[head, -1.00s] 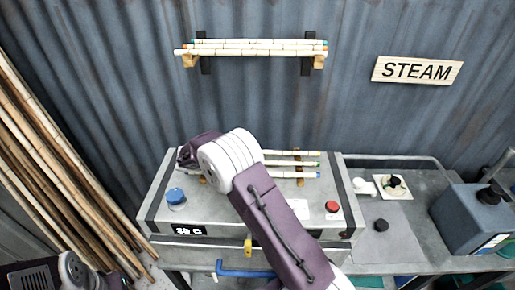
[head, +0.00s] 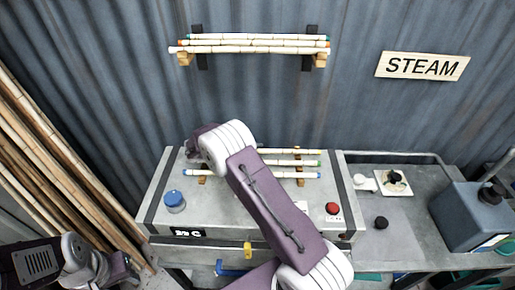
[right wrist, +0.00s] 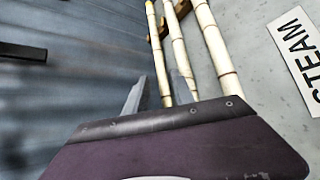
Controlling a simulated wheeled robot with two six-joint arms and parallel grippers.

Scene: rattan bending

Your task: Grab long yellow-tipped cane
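Three pale canes lie side by side on wooden supports on the grey steam box (head: 160,205). The rearmost cane (head: 300,151) has a yellowish right tip; the middle cane (head: 305,163) has a green tip and the front cane (head: 300,174) a blue one. My right gripper (right wrist: 158,88) is at the left end of the box, mostly hidden behind its own wrist in the head view. In the right wrist view its fingers are apart, with the leftmost cane (right wrist: 153,35) running between them; contact is unclear. My left arm is at lower left; its fingertips are not clear.
More colour-tipped canes (head: 250,42) lie on a wall rack above. Long brown poles (head: 45,150) lean at the left. A blue knob (head: 174,200) and red button (head: 332,208) stand on the box. A grey-blue jug (head: 470,215) stands at right.

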